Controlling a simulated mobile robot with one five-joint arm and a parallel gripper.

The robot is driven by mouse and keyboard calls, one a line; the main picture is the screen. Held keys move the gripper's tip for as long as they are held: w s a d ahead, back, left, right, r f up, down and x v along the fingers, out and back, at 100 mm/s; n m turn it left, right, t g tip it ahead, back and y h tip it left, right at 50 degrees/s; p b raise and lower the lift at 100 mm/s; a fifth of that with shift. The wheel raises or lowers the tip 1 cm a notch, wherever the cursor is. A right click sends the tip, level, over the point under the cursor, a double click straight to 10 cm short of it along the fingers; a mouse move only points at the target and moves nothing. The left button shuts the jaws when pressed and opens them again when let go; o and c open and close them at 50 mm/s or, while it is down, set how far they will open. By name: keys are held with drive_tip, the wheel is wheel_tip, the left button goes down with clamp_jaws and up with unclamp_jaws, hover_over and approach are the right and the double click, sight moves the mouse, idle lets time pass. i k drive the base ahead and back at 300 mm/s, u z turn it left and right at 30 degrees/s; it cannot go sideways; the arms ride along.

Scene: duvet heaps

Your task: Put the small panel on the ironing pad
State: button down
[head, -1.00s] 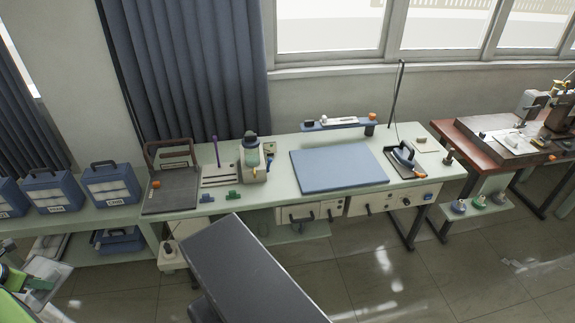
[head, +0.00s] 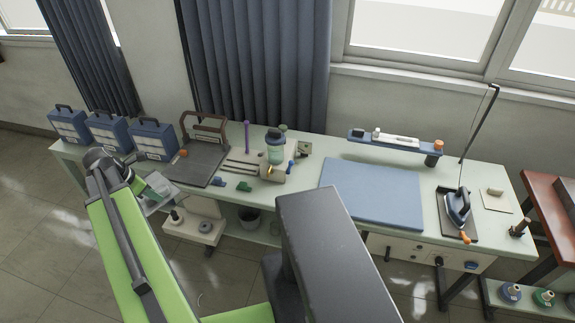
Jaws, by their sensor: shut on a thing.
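The ironing pad (head: 372,193) is a flat blue rectangle on the pale green table, right of centre, with its top bare. My gripper (head: 158,187) is at the left, at the end of my green arm, in front of the table's left part and well away from the pad. It is shut on a pale grey flat piece (head: 154,206), which looks like the small panel. The arm and fingers partly hide this piece, so its full outline cannot be told.
An iron (head: 458,207) stands right of the pad, and a narrow blue shelf (head: 395,141) runs behind it. A bottle (head: 275,150) and a dark tray (head: 200,163) stand left of it. Blue boxes (head: 108,132) line the far left. A stool-like stand (head: 195,228) is below.

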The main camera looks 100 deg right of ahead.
sight(370, 184)
drive_tip(key=k, duration=1.55)
drive_tip(key=z, duration=0.05)
